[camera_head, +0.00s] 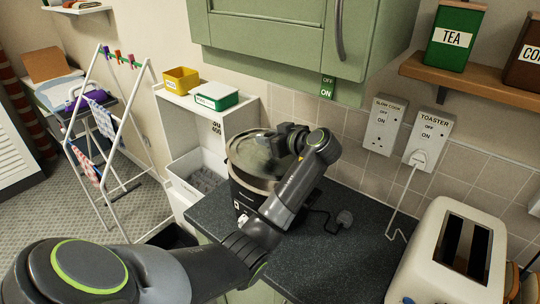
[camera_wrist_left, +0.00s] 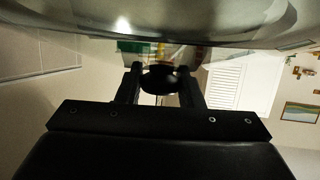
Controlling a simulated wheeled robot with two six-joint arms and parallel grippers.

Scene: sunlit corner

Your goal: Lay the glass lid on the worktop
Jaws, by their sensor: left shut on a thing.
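The glass lid (camera_head: 252,158), with a pale rim, is at the top of the dark slow cooker (camera_head: 240,196), which stands at the far left end of the dark worktop (camera_head: 325,255). My left gripper (camera_head: 274,142) reaches over the cooker and is shut on the lid's knob. In the left wrist view the dark round knob (camera_wrist_left: 160,79) sits between the two fingers, and the glass lid (camera_wrist_left: 170,20) spans the top of the picture. Whether the lid touches the cooker's rim cannot be told. My right gripper is not in view.
A cream toaster (camera_head: 452,255) stands at the right of the worktop. A plug with cable (camera_head: 344,218) lies near the wall, and a white cord hangs from the toaster socket (camera_head: 427,140). The front middle of the worktop is clear. A green cupboard (camera_head: 290,40) overhangs the back.

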